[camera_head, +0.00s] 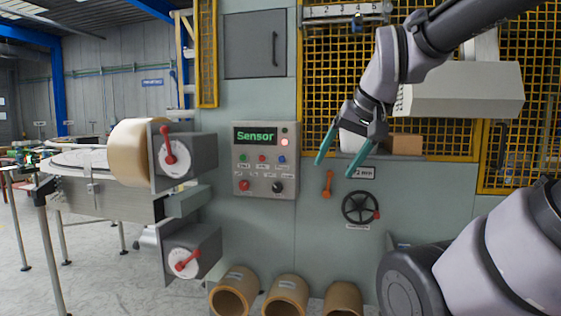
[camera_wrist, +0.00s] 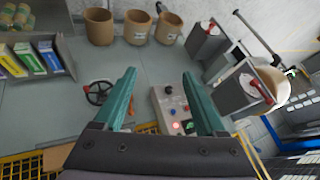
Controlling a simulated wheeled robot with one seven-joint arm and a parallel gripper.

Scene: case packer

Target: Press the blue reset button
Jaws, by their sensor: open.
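The blue button (camera_head: 282,159) is at the right end of the upper button row on a grey control panel (camera_head: 265,203), beside a red and a green button. The panel's screen (camera_head: 256,136) reads "Sensor" in green, and a red lamp (camera_head: 284,142) glows above the blue button. My gripper (camera_head: 337,168) is open and empty, its teal fingers pointing down and left, to the right of the panel in the head view. In the wrist view the panel appears upside down between the fingers (camera_wrist: 158,76), with the blue button (camera_wrist: 172,112) small and apart from them.
A black handwheel (camera_head: 359,207) and an orange lever (camera_head: 327,184) are right of and below the panel. A tape roll (camera_head: 130,152) and boxes with red levers jut out at left. Yellow mesh (camera_head: 326,70) is above right.

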